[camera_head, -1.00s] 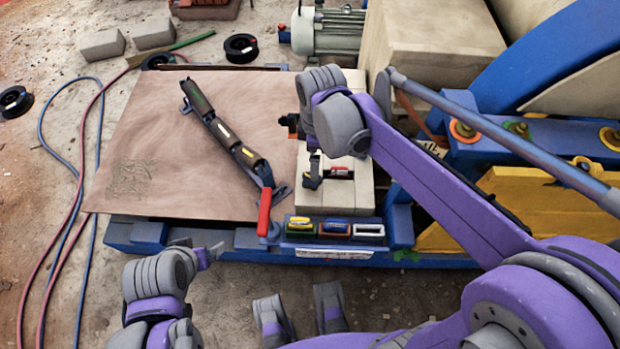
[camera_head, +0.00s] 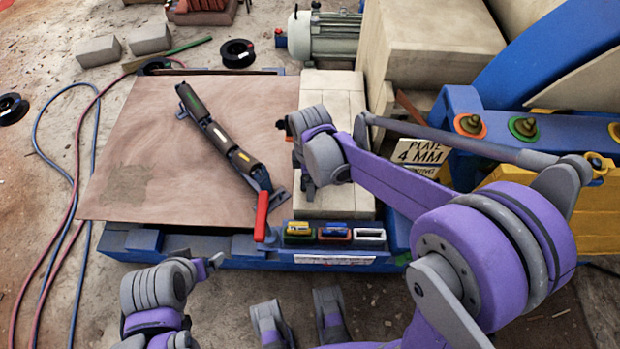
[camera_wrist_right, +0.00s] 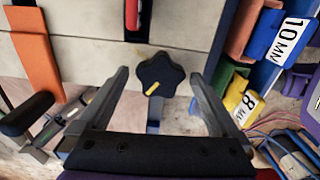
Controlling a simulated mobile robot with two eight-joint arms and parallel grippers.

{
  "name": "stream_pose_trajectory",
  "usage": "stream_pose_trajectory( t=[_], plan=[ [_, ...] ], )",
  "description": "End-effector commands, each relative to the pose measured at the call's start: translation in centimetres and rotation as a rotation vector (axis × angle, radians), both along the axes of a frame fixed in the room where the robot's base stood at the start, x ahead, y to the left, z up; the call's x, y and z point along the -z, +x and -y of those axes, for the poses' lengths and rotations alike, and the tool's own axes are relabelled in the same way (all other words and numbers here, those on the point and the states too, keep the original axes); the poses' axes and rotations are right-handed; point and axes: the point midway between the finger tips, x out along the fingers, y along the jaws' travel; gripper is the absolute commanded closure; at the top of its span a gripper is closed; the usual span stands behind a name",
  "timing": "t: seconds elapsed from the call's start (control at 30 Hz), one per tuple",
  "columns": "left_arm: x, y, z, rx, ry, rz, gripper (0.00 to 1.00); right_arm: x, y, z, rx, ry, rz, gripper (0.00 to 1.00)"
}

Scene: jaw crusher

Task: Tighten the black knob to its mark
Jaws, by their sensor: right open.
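The black knob (camera_wrist_right: 161,74) shows in the right wrist view as a lobed star shape with a yellow pointer line toward its lower left. It sits at the edge of a pale block face. My right gripper (camera_wrist_right: 158,84) is open, one finger on each side of the knob, with gaps visible on both sides and nothing held. In the head view my right gripper (camera_head: 302,170) is over the pale blocks, and the knob cannot be made out there.
A red-handled bar (camera_head: 262,216) crosses the brown plate (camera_head: 140,140). Coloured gauge blocks (camera_head: 334,233) line the blue front edge. An orange strip (camera_wrist_right: 38,50) and a red part (camera_wrist_right: 179,12) are near the knob. Hoses (camera_head: 68,200) lie on the left floor.

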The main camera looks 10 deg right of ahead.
Motion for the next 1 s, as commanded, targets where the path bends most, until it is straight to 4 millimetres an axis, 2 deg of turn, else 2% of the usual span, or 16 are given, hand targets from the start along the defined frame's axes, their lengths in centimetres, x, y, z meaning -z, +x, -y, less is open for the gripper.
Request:
stream_pose_trajectory(
  t=[0.23, 0.7, 1.0],
  plan=[
    [-0.01, 0.00, 0.00, 0.000, 0.000, 0.000, 0.03, 0.02, 0.01, 0.00, 0.000, 0.000, 0.000, 0.03],
    [-0.01, 0.00, 0.00, 0.000, 0.000, 0.000, 0.03, 0.00, 0.00, 0.00, 0.000, 0.000, 0.000, 0.87],
    [-0.02, 0.00, 0.00, 0.000, 0.000, 0.000, 0.03, -0.01, 0.01, 0.00, 0.039, 0.000, 0.000, 0.87]
  ],
)
